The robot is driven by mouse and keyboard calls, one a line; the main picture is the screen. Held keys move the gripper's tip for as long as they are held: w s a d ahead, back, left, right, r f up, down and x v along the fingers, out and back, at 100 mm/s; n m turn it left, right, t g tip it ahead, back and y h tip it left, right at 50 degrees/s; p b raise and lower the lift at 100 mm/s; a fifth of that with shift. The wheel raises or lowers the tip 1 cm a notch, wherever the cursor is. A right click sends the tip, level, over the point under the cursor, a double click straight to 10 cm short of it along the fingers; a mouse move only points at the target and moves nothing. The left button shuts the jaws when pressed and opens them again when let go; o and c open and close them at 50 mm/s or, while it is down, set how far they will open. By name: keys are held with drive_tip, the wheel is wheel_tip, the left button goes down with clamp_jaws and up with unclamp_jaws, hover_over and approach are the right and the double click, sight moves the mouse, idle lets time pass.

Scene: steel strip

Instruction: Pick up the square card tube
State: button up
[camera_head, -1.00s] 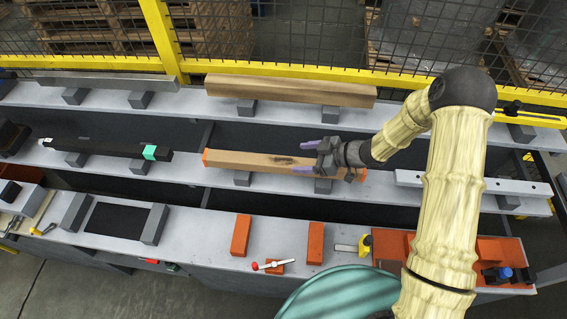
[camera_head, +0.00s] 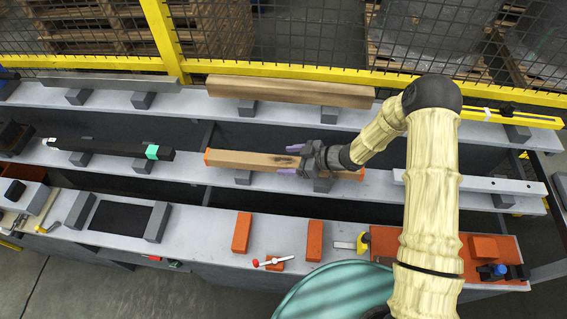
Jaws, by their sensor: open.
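The square card tube (camera_head: 245,161) is a long tan bar with orange ends and a dark smudge. It lies across grey blocks on the middle shelf. My gripper (camera_head: 288,161) is open over the tube's right half, with its purple-tipped fingers pointing left. One fingertip shows near the tube's far edge and the other over its near side. I cannot tell how high they are or whether they touch it. My gripper hides part of the tube's right half. Nothing is seen held.
A larger brown bar (camera_head: 290,90) lies on the back shelf, behind my gripper. A black bar with a green band (camera_head: 152,152) is left of the tube, and a pale rail (camera_head: 480,183) is right. Orange blocks (camera_head: 242,232) stand on the front shelf. A yellow-framed mesh fence closes the back.

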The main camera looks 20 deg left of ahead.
sight(290, 161)
drive_tip(key=c, duration=1.3)
drive_tip(key=shift+w+r, duration=0.15)
drive_tip(key=shift+r, duration=0.4)
wheel_tip(290, 161, up, 9)
drive_tip(key=shift+b, duration=1.15)
